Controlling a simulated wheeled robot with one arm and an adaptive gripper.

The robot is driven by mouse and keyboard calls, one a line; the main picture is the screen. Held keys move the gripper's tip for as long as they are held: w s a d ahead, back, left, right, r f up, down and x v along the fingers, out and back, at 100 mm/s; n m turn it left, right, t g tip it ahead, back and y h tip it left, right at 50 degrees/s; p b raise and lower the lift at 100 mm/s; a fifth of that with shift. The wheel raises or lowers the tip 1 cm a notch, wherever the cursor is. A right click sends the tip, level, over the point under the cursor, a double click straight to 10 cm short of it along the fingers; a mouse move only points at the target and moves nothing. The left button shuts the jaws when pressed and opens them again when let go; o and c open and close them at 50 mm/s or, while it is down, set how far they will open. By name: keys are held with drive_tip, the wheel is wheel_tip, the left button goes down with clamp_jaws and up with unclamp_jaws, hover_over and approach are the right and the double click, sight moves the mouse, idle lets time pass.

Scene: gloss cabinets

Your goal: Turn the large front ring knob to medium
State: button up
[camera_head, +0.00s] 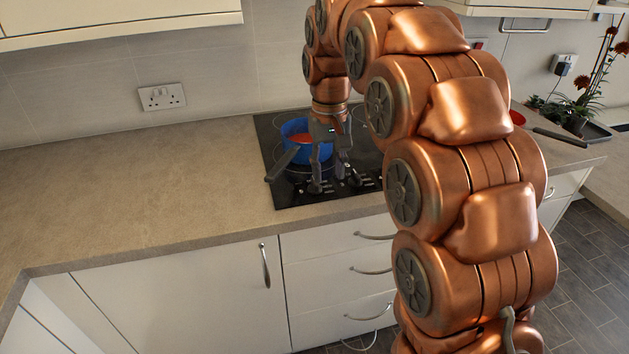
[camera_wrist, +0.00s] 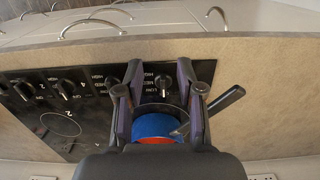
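The black hob (camera_head: 285,198) is set in the counter, with a row of dark knobs along its front edge. In the wrist view one knob (camera_wrist: 163,82) shows between my fingers, with printed marks such as MED and LOW beside it. Another knob (camera_wrist: 112,85) is just left of my left finger, and more knobs (camera_wrist: 66,88) continue leftward. I cannot tell which belongs to the large front ring. My gripper (camera_head: 328,183) points down over the knob row; it also shows in the wrist view (camera_wrist: 160,90). Its fingers are apart, with no contact with the knob visible.
A blue pan (camera_head: 296,150) with something red inside sits on the hob behind my gripper, its dark handle (camera_head: 283,165) reaching toward the front left. The counter (camera_head: 150,190) left of the hob is clear. Cabinet and drawer handles (camera_head: 265,265) stick out below.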

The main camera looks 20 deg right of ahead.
drive_tip(key=b, duration=0.1)
approach(315, 185)
drive_tip(key=shift+w+d+f, duration=0.2)
drive_tip(key=shift+w+f, duration=0.45)
drive_tip(key=shift+w, duration=0.1)
drive_tip(key=shift+f+p, duration=0.55)
drive_tip(key=shift+f, duration=3.3)
clamp_jaws()
